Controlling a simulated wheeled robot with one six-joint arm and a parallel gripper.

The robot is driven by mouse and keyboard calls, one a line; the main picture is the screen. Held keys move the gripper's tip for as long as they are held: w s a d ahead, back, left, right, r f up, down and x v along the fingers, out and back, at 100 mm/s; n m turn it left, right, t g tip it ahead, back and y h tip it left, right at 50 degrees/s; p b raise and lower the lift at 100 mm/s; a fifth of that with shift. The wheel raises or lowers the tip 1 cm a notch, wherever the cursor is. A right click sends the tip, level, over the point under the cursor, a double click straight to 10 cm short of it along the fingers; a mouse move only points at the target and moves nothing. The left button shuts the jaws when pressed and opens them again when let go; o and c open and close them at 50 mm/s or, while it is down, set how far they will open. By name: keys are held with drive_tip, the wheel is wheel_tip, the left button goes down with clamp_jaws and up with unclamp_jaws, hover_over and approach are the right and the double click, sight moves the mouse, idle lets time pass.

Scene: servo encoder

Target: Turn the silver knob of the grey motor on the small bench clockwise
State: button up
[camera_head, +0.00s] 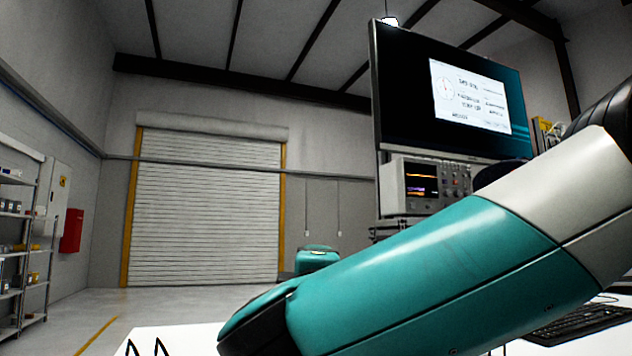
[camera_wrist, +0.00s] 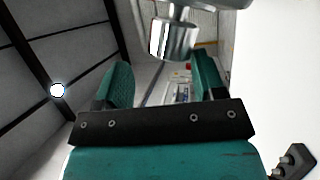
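In the wrist view the silver knob (camera_wrist: 172,41) is a shiny cylinder under the light grey motor (camera_wrist: 215,3), which is cut off by the top edge. My gripper (camera_wrist: 162,62) shows two teal fingers standing wide apart on a dark crossbar, with nothing between them. The knob appears just past the fingertips, within the gap in the picture and nearer the right finger. The exact depth between them cannot be told. In the head view my teal and white arm crosses the lower right; motor, knob and gripper cannot be made out there.
A white surface (camera_head: 190,338) lies at the bottom of the head view, with a black keyboard (camera_head: 580,320) at the right. A large monitor (camera_head: 400,90) and an oscilloscope (camera_head: 395,188) stand behind my arm. A roller door (camera_head: 205,210) and open floor are farther back.

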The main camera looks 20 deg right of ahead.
wheel_tip(320, 180, up, 12)
drive_tip(key=p, duration=0.4)
drive_tip(key=shift+f, duration=0.1)
